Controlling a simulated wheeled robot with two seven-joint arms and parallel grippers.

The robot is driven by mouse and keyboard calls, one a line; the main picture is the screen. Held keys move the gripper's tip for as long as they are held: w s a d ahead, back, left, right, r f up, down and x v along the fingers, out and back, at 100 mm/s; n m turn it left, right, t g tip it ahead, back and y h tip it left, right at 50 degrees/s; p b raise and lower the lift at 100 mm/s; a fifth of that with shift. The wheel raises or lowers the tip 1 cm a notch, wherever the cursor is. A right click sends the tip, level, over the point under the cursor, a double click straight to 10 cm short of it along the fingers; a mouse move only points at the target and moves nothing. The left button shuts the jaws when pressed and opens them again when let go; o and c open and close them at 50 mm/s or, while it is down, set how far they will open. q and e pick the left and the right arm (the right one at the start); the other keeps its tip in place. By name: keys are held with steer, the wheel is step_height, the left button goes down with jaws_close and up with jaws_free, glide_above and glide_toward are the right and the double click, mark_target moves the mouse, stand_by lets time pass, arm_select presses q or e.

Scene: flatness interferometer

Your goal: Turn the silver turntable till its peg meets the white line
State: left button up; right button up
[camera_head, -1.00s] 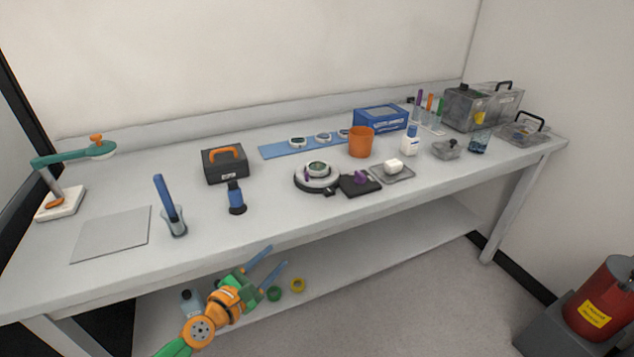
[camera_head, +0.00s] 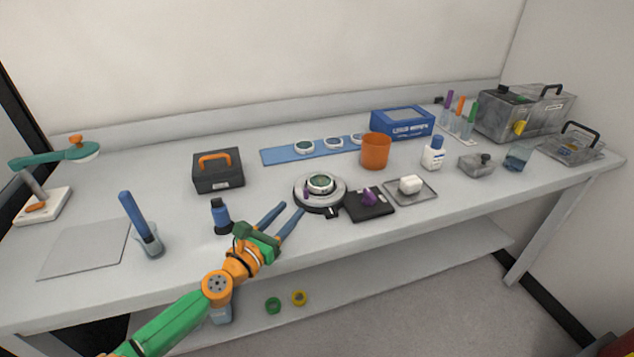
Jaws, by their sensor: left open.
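The silver turntable (camera_head: 310,196) sits on a dark round base at the middle of the bench. A round dark-faced piece with a pale rim (camera_head: 320,183) rests on it. A small purple peg (camera_head: 306,190) stands at the turntable's left side. A black tab juts from the base's front. I cannot make out the white line at this size. My left gripper (camera_head: 284,214) is open and empty, just left and in front of the turntable, its two blue fingers pointing toward it and apart from it. My right gripper is not in view.
A black block with a purple knob (camera_head: 369,198) stands close right of the turntable, beside a tray with a white piece (camera_head: 411,187). A blue-and-black bottle (camera_head: 221,214) stands close left of my gripper. An orange cup (camera_head: 375,151) is behind. Bare bench lies left of the turntable.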

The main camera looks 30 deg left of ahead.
mark_target(305, 193)
arm_select(q)
steer(key=shift+w+f, duration=0.1)
steer(key=shift+w, duration=0.5)
steer(key=shift+w+a+r, duration=0.15)
steer(key=shift+w+r, duration=0.35)
steer(key=shift+w, duration=0.3)
steer(key=w, duration=0.4)
steer(key=shift+w+f, duration=0.1)
steer(key=shift+f, duration=0.15)
steer(key=shift+r, duration=0.1)
jaws_close()
